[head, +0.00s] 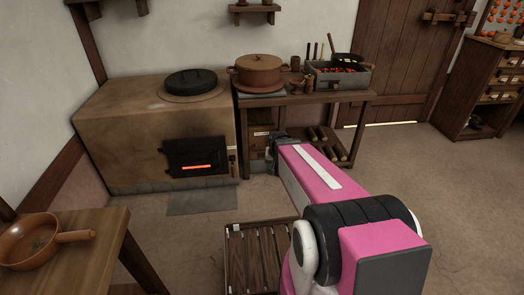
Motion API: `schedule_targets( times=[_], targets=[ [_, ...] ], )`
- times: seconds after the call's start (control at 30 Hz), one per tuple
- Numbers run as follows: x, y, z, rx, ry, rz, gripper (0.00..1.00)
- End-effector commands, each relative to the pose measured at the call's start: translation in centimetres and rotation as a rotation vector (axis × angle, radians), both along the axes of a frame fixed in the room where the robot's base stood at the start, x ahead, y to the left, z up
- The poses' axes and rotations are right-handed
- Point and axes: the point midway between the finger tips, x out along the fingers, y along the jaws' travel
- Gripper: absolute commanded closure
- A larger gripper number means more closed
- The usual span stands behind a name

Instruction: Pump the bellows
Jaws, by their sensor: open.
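I cannot make out any bellows for certain. A clay stove (140,125) stands at the left against the wall, with a dark firebox door (197,149) and a glowing red slot in it. My gripper (271,158) is open at the far end of my pink arm, to the right of the stove and in front of the wooden side table (302,99). The gripper is small, dark and partly hidden by my arm. I see nothing between its fingers. My arm also hides part of the space under the table.
A lidded clay pot (259,73) and a brazier of glowing coals (338,76) stand on the side table. A slatted wooden crate (232,262) is on the floor below my arm. A table (75,255) with a clay pan (32,245) is at lower left. The right floor is clear.

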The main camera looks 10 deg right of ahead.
Motion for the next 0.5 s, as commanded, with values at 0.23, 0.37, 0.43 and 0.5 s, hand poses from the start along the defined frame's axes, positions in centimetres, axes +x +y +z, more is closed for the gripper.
schedule_targets(
  times=[0.23,0.37,0.43,0.5],
  targets=[
    [13.6,-0.1,-7.6,0.129,-0.343,-0.286,0.45],
    [19.5,-0.1,-11.2,0.245,-0.532,-0.427,0.45],
    [22.4,-0.1,-13.0,0.321,-0.629,-0.495,0.45],
    [25.0,-0.2,-14.9,0.405,-0.725,-0.559,0.45]
  ],
)
